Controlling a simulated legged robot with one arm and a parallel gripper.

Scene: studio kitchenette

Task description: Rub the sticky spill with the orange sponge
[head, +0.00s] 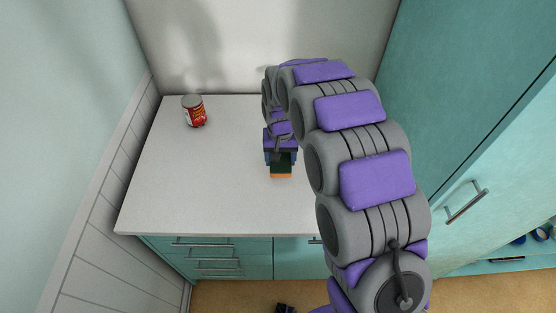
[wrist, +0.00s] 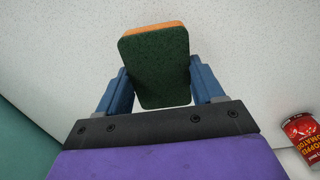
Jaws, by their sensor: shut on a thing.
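My gripper (wrist: 158,85) is shut on the orange sponge (wrist: 152,28), with one blue finger at each side of it. The sponge has a dark green face (wrist: 155,68) turned toward the wrist camera and orange showing at its edges. In the head view the sponge (head: 281,176) shows below my gripper (head: 280,160), over the front middle of the white counter. I cannot tell whether it touches the counter. No sticky spill shows in either view; my arm hides part of the counter's right side.
A red tomato can (head: 194,111) stands at the back left of the white counter (head: 190,190); it also shows in the wrist view (wrist: 302,135). The counter's left half is otherwise clear. A tall teal cabinet (head: 455,110) stands at the right, and teal drawers (head: 215,258) are below.

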